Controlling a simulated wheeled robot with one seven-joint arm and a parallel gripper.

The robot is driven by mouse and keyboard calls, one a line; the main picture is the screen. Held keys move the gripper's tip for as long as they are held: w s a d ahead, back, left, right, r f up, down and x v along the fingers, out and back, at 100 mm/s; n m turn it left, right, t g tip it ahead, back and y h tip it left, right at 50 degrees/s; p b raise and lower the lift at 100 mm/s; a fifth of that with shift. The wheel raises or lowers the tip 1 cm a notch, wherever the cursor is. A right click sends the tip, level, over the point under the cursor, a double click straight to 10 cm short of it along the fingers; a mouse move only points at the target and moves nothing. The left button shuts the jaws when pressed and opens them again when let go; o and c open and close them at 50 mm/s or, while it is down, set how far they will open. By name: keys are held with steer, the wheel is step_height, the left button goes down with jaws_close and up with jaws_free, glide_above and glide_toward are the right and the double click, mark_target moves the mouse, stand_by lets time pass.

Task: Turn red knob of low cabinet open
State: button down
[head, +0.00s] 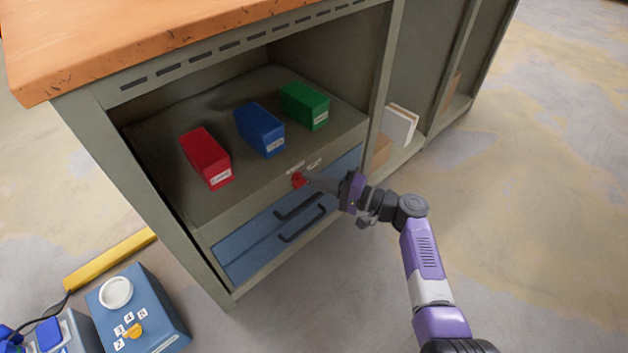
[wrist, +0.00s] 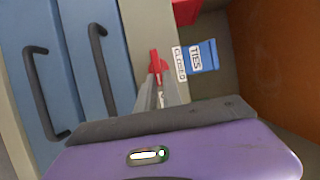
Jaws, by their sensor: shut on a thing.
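The red knob (head: 298,180) sits on the front rail of the low cabinet (head: 170,233), just above the blue drawers. In the wrist view the red knob (wrist: 155,66) shows at the tips of my gripper's two fingers. My gripper (head: 308,181) reaches in from the right and is shut on the knob; it also shows in the wrist view (wrist: 157,82). A label reading "CLOSED" (wrist: 179,64) is beside the knob. The part of the knob between the fingertips is hidden.
Two blue drawers (head: 262,243) with dark bar handles (head: 302,224) lie below the knob. Red (head: 205,158), blue (head: 259,129) and green (head: 305,106) boxes stand on the shelf above. A blue device (head: 160,315) and a yellow bar (head: 110,259) are on the floor at left. The floor at right is clear.

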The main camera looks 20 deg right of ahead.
steer(key=shift+f, duration=0.1)
stand_by(0.3)
steer(key=c, duration=1.5)
jaws_free()
steer(key=p+v, duration=0.2)
steer(key=v, duration=0.5)
steer(key=shift+s+d, duration=0.2)
steer(key=shift+s, duration=0.15)
steer(key=shift+w+d, duration=0.1)
